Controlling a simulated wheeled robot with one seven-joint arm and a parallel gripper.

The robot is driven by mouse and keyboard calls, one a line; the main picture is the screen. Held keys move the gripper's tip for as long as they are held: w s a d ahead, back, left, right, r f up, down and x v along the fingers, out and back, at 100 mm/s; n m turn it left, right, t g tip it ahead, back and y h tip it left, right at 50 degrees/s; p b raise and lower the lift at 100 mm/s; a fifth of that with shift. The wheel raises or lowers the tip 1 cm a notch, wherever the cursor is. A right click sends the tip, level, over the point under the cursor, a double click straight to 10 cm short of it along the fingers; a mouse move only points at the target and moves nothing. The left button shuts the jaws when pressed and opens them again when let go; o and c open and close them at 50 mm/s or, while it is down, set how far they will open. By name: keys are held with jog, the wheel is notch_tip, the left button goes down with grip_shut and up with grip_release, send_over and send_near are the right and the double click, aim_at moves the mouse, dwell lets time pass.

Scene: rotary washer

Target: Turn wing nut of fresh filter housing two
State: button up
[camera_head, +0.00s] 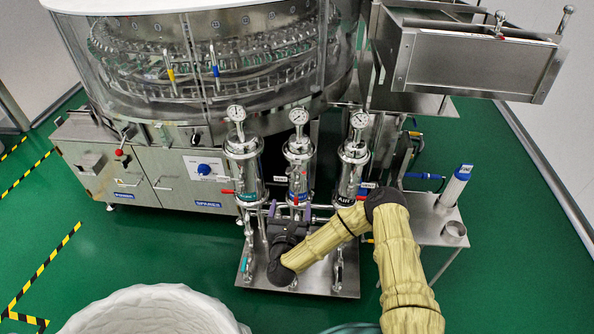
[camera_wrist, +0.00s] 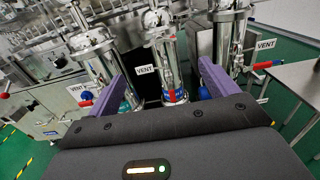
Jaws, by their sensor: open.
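Three steel filter housings with round gauges stand in a row in the head view. The middle housing (camera_head: 299,172) has a blue label; I cannot read its number. It also shows in the wrist view (camera_wrist: 168,58), between my fingers. A clamp band rings its top; no wing nut can be made out clearly. My gripper (camera_head: 290,212) is open and empty, low in front of the middle housing. In the wrist view its two purple fingers (camera_wrist: 160,60) point toward the housings, apart on either side of the middle one. Contact cannot be told.
The left housing (camera_head: 243,172) and right housing (camera_head: 351,170) flank closely. Red valve handles and thin pipes crowd their bases above a steel base plate (camera_head: 325,288). A side table (camera_head: 425,232) stands right, a white bin (camera_head: 150,310) front left. Green floor is clear at left.

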aim_at(296, 169)
jog(key=w, duration=0.5)
jog(key=w+b, duration=0.1)
jog(key=w, duration=1.1)
jog(key=shift+w+d+b, duration=0.2)
jog(key=shift+d+b, duration=0.1)
jog(key=shift+b, duration=0.05)
jog(key=c, duration=1)
